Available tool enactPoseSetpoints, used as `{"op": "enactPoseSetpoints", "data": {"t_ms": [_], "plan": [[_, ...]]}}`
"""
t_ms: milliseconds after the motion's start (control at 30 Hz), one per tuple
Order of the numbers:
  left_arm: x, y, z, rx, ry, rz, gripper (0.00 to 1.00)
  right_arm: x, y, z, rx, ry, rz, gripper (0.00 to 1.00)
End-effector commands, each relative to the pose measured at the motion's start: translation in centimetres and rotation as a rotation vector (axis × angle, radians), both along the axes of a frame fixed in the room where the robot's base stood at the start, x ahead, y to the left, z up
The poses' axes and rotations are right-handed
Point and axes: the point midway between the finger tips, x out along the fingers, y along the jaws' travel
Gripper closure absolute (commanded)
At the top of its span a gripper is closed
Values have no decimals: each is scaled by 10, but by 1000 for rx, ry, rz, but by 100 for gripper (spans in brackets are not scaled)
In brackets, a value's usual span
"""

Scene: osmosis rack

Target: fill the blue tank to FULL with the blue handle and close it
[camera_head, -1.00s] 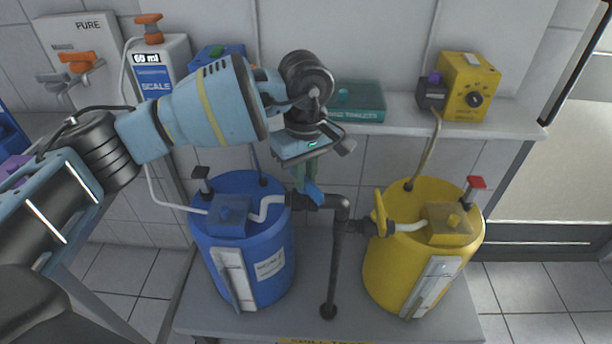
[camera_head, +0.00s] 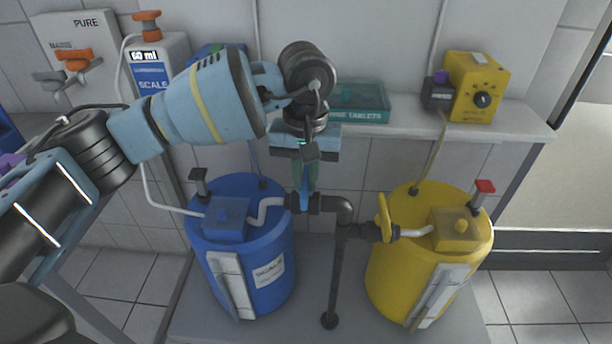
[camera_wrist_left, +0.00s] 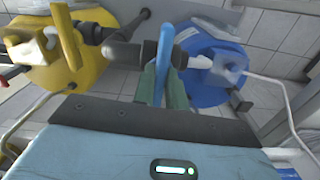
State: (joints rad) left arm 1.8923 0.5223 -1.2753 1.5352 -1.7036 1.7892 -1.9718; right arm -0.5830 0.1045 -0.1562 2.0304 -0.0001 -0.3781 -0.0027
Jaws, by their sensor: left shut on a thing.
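The blue tank (camera_head: 250,292) stands at centre left in the head view, with a pale gauge strip on its front; I cannot read a level on it. It also shows in the left wrist view (camera_wrist_left: 212,92). The blue handle (camera_head: 305,202) sits on the dark pipe (camera_head: 333,204) right of the tank. In the left wrist view the blue handle (camera_wrist_left: 163,62) stands upright between green fingers. My left gripper (camera_head: 304,186) is above the pipe and shut on the handle. My right gripper is not in view.
A yellow tank (camera_head: 392,275) with a yellow handle (camera_head: 383,217) stands to the right. The shelf (camera_head: 410,128) behind carries a teal box (camera_head: 360,105) and a yellow box (camera_head: 477,85). White tubes run to the blue tank's lid.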

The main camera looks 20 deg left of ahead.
Motion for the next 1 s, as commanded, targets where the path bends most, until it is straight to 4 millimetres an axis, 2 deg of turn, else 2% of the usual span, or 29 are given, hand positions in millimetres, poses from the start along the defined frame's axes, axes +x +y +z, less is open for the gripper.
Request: {"op": "enactPoseSetpoints", "data": {"t_ms": [600, 633, 767, 1000], "plan": [[0, 0, 0, 0, 0, -28, 100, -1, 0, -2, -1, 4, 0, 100], [0, 0, 0, 0, 0, -28, 83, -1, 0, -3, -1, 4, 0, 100], [0, 0, 0, 0, 0, -27, 66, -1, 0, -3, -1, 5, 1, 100], [0, 0, 0, 0, 0, -26, 66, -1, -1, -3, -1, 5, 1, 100]]}}
